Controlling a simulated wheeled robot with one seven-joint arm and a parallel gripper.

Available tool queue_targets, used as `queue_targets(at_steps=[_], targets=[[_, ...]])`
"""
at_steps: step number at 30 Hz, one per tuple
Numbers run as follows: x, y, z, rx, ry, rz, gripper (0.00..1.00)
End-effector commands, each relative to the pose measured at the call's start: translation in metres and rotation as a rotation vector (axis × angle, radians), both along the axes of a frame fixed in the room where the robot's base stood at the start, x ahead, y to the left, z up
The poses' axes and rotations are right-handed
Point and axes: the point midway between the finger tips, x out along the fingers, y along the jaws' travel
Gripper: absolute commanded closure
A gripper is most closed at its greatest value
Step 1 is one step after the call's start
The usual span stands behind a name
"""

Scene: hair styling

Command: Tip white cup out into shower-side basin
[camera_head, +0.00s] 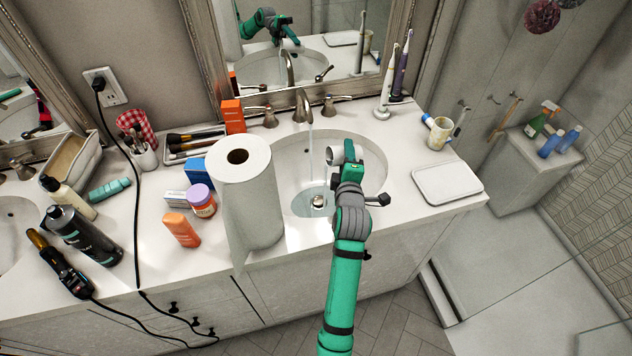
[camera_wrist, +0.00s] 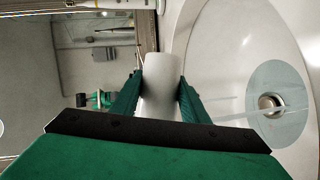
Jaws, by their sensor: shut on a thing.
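My gripper (camera_head: 347,156) is over the right part of the shower-side basin (camera_head: 283,160), its fingers shut on the white cup. The white cup (camera_head: 335,156) looks tipped onto its side, its end facing left in the head view. In the wrist view the cup (camera_wrist: 161,85) sits between the two green fingers (camera_wrist: 160,98); its inside is hidden. The basin's drain (camera_wrist: 270,105) is off to the right there, with shallow water around it. The cup is held above the basin, apart from its floor.
The faucet (camera_head: 303,103) behind the basin runs a thin stream, left of the cup. A tall paper roll (camera_head: 250,200) stands at the basin's left rim. A white tray (camera_head: 447,183) and a beige cup (camera_head: 439,133) are on the right counter.

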Motion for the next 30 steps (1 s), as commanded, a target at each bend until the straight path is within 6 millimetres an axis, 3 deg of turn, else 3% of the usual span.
queue_targets(at_steps=[12,21,30], targets=[[0.0,0.001,0.0,-0.008,-0.003,0.0,0.83],[-0.003,0.007,0.01,-0.177,-0.068,0.0,0.83],[-0.003,0.008,0.011,-0.191,-0.072,0.001,0.83]])
